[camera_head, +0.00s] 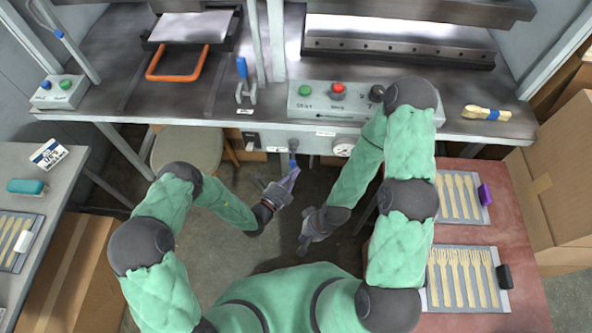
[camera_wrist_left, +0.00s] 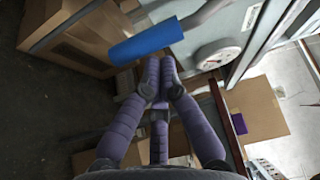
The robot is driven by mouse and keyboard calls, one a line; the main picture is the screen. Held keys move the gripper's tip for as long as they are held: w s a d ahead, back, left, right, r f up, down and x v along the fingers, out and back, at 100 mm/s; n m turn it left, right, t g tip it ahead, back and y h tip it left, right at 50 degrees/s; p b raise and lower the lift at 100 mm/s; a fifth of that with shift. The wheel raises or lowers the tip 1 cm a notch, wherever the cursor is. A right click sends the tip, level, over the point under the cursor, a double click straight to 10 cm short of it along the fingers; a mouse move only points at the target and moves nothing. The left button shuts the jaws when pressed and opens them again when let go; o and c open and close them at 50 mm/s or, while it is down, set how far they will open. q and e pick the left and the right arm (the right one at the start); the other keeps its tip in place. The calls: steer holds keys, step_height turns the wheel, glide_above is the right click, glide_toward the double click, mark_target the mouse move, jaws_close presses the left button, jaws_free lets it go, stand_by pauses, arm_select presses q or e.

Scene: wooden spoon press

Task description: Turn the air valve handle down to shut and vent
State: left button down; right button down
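The air valve (camera_head: 293,146) is on the grey front panel below the bench edge, left of the round gauge (camera_head: 343,147). Its blue handle grip (camera_wrist_left: 146,43) is large in the left wrist view, on a metal lever running up to the right. My left gripper (camera_head: 293,174) is just below the valve. In the wrist view its purple fingers (camera_wrist_left: 159,76) are together at the tips, right by the lower edge of the blue grip; I cannot tell whether they touch it. My right gripper (camera_head: 309,236) hangs lower, away from the valve, its fingers unclear.
A control box (camera_head: 320,103) with green and red buttons sits on the bench edge above the valve. A round stool (camera_head: 187,150) stands to the left. A red table (camera_head: 465,235) with trays of wooden cutlery is on the right. Cardboard boxes (camera_head: 556,180) stand beyond it.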

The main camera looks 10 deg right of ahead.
arm_select(q)
steer(key=v, duration=1)
steer(key=shift+s+a, duration=0.25)
steer(key=shift+a, duration=0.05)
